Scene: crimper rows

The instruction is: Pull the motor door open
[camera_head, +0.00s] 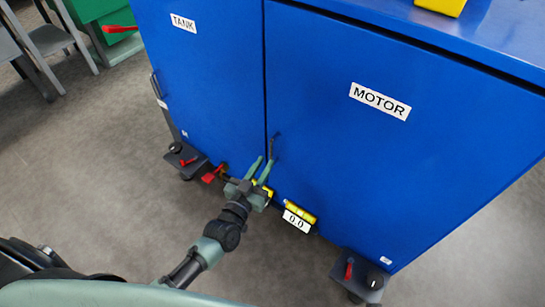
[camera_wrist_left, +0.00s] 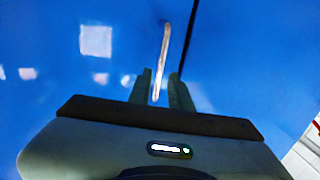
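The motor door (camera_head: 390,160) is the blue right-hand panel of a cabinet, labelled MOTOR, and is closed. It also fills much of the left wrist view (camera_wrist_left: 60,60). Its slim handle (camera_head: 275,143) stands upright beside the seam with the tank door. My left gripper (camera_head: 265,160) is at the lower end of the handle, its fingers apart. In the left wrist view the handle (camera_wrist_left: 164,45) runs down between the spread fingers (camera_wrist_left: 160,72); I cannot tell whether they touch it. My right gripper is not in view.
The tank door (camera_head: 205,85) is closed, left of the seam. Below the doors are a yellow device with a display (camera_head: 298,216) and casters with red levers (camera_head: 365,275). A yellow object (camera_head: 440,5) is on top. The grey floor (camera_head: 110,165) in front is clear.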

